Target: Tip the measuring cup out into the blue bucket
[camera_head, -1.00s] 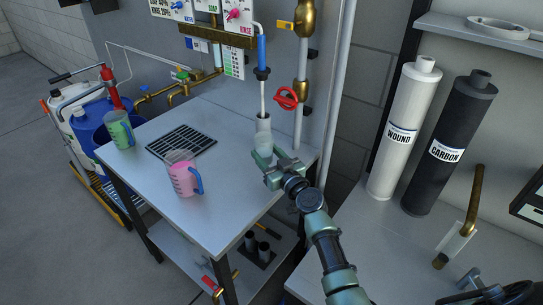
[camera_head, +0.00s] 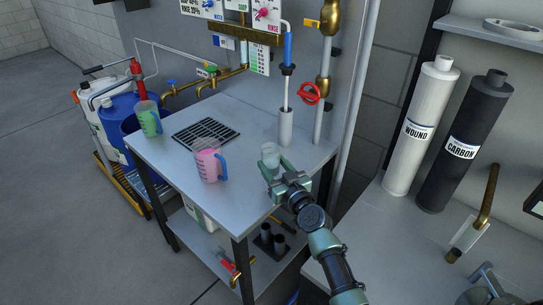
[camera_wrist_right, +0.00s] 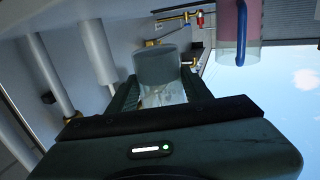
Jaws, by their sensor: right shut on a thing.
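My right gripper (camera_head: 282,174) is shut on a small clear cup (camera_head: 270,157), which it holds upright above the right part of the table. In the right wrist view the cup (camera_wrist_right: 160,68) is a translucent grey cylinder between the jaws, with something whitish low in it. Two jugs with blue handles and scale marks stand on the table: one pink (camera_head: 207,163), left of the gripper, and one green (camera_head: 148,121), at the far left edge. My left gripper is not in view.
A black drain grate (camera_head: 207,133) lies in the steel table (camera_head: 240,200). A grey upright holder (camera_head: 286,127) and a pipe with a red valve wheel (camera_head: 309,93) are behind the cup. White and blue canisters stand at the left. Two filter cylinders stand at the right.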

